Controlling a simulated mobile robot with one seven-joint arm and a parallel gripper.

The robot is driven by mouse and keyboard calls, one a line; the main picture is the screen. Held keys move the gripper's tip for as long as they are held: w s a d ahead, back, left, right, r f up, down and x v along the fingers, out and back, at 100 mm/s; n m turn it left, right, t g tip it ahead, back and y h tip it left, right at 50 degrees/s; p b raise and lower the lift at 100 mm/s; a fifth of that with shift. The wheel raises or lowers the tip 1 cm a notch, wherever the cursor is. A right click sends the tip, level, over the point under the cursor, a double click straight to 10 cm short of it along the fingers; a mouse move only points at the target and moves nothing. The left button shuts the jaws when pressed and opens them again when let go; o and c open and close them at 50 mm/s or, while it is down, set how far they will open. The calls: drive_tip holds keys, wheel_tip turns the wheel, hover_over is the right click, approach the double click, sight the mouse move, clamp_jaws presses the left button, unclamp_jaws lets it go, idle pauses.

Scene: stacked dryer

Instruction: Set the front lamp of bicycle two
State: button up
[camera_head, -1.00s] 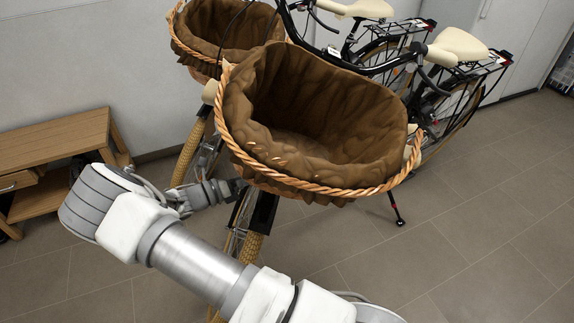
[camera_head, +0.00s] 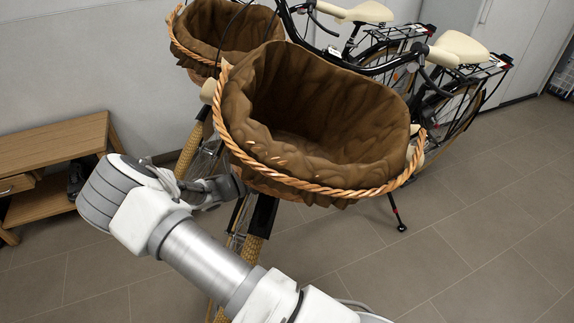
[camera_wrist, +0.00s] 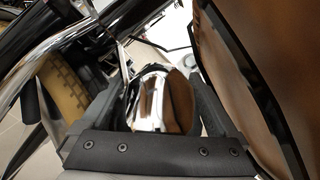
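The nearer bicycle (camera_head: 256,215) stands with a large brown-lined wicker basket (camera_head: 320,100) over its front wheel. I cannot tell from the pictures which bicycle is number two. My gripper (camera_head: 232,188) is at the front of this bicycle, just below the basket's left edge, its tips partly hidden there. In the wrist view a shiny chrome front lamp (camera_wrist: 160,98) lies between the two fingers of my gripper (camera_wrist: 162,108). The fingers are spread on either side of it. Whether they touch it is unclear. The head view does not show the lamp clearly.
A second bicycle with a similar basket (camera_head: 225,35) stands close behind. A wooden bench (camera_head: 55,150) is at the left by the wall. A kickstand (camera_head: 397,212) reaches the floor at the right. The tiled floor (camera_head: 470,230) at the right is clear.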

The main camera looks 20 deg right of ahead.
clamp_jaws()
drive_tip(key=shift+r+n+y+p, duration=0.3)
drive_tip(key=shift+p, duration=0.75)
drive_tip(key=shift+w+d+n+t+p, duration=0.1)
drive_tip(key=shift+n+t+p, duration=0.25)
drive_tip(key=shift+p, duration=0.45)
drive_tip(key=shift+f, duration=0.25)
drive_tip(key=shift+y, duration=0.3)
drive_tip(key=o, duration=0.5)
unclamp_jaws()
